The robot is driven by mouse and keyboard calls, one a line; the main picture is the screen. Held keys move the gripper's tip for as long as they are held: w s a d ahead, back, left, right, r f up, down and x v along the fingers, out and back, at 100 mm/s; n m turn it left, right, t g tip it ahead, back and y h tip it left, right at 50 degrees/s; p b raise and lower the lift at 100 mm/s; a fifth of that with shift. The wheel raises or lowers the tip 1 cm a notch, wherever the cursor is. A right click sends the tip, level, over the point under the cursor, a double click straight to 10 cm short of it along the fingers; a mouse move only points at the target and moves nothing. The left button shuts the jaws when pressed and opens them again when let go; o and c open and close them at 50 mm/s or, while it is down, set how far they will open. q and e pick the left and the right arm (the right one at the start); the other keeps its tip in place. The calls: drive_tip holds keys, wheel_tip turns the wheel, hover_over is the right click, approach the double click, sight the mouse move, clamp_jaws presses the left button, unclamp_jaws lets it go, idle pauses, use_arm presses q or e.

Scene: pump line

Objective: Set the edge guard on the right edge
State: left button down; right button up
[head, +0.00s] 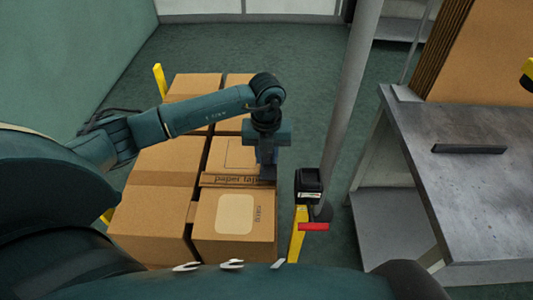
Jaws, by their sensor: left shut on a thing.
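My left gripper (266,160) points down over the right side of the carton stack, shut on a small dark piece (269,175) that appears to be the edge guard. The gripper hides most of it, and I cannot tell whether it touches the cartons. Brown cartons (233,222) form a block with its right edge below and beside the gripper. A similar dark bar (468,149) lies on the workbench at the right. My right gripper is not in view.
A grey workbench (440,185) stands at the right with brown boards (480,50) behind it. A grey pole (349,110) rises between bench and cartons. A yellow post (298,235) with a black device (308,184) stands right of the cartons. Green floor (290,60) is clear behind.

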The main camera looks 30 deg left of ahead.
use_arm(q)
drive_tip(key=shift+s+d+f, duration=0.1)
drive_tip(key=shift+s+f, duration=0.1)
drive_tip(key=shift+f, duration=0.2)
drive_tip(key=c, duration=1.5)
unclamp_jaws()
drive_tip(key=o, duration=0.4)
drive_tip(key=shift+w, duration=0.1)
drive_tip(key=shift+r, duration=0.1)
drive_tip(key=shift+r, duration=0.2)
drive_tip(key=shift+w+r+p, duration=0.1)
drive_tip(key=shift+r+p, duration=2.55)
drive_tip(key=shift+r, duration=0.8)
